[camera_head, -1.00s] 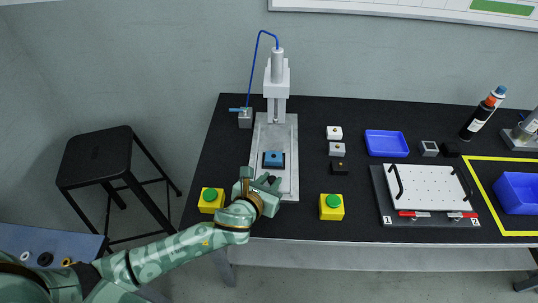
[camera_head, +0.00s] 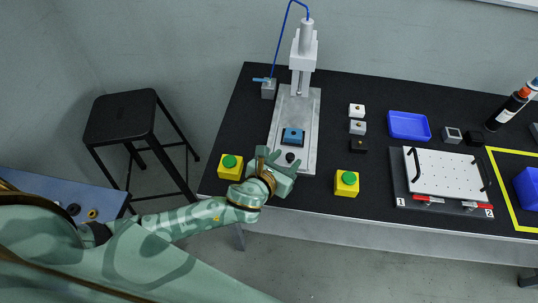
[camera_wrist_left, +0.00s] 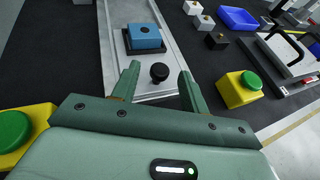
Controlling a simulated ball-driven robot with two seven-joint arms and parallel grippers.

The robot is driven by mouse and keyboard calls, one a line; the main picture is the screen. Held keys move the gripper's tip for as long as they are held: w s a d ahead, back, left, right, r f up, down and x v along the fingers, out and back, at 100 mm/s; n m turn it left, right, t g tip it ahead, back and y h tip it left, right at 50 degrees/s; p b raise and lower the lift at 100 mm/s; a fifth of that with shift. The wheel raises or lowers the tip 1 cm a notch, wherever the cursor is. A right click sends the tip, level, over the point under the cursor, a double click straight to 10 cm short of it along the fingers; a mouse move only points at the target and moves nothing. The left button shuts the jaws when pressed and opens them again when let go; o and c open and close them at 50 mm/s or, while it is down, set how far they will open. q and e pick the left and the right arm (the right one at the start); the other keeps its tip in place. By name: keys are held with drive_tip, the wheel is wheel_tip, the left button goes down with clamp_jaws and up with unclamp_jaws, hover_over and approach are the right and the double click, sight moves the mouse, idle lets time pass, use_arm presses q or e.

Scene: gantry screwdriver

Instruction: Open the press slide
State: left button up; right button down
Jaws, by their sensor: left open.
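The press (camera_head: 303,55) stands at the back of the table on a long grey base plate (camera_head: 309,110). The slide, a dark carrier with a blue block (camera_head: 293,136) on it, sits on the front half of the plate. A round black knob (camera_head: 290,157) stands in front of it; it also shows in the left wrist view (camera_wrist_left: 159,72). My left gripper (camera_head: 276,158) is open at the plate's front end. In the left wrist view its fingers (camera_wrist_left: 156,84) are on either side of the knob, apart from it. My right gripper is not in view.
Yellow boxes with green buttons stand left (camera_head: 230,166) and right (camera_head: 347,183) of the plate. Small white and black blocks (camera_head: 357,128), a blue tray (camera_head: 409,125) and a white perforated board (camera_head: 444,174) lie to the right. A black stool (camera_head: 121,118) stands left of the table.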

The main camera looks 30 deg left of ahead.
use_arm(q)
drive_tip(key=p+v, duration=0.4)
drive_tip(key=v, duration=1)
drive_tip(key=shift+s+r, duration=0.15)
drive_tip(key=shift+s, duration=0.15)
drive_tip(key=shift+a, duration=0.15)
drive_tip(key=s+a+f+n+g, duration=0.2)
drive_tip(key=s+a+f+n, duration=0.1)
drive_tip(key=f+n, duration=0.5)
drive_tip(key=s+a+f+n+g+y, duration=0.1)
drive_tip(key=s+a+f+n+g, duration=0.25)
drive_tip(key=f+n, duration=0.45)
drive_tip(key=s+a+f+n+g, duration=0.25)
drive_tip(key=a+f+n, duration=0.2)
drive_tip(key=f, duration=0.65)
drive_tip(key=s+a+f+n+g, duration=0.2)
drive_tip(key=s+f+n, duration=0.65)
drive_tip(key=s, duration=0.45)
drive_tip(key=s+d+f+n+g, duration=0.1)
drive_tip(key=s+d+n, duration=0.1)
drive_tip(key=s, duration=0.3)
drive_tip(key=s+d+f+n+g, duration=0.1)
drive_tip(key=s+d+n+g, duration=0.1)
drive_tip(key=s, duration=0.4)
drive_tip(key=shift+s+d+n, duration=0.15)
drive_tip(key=shift+s+n, duration=0.1)
drive_tip(key=shift+n, duration=0.05)
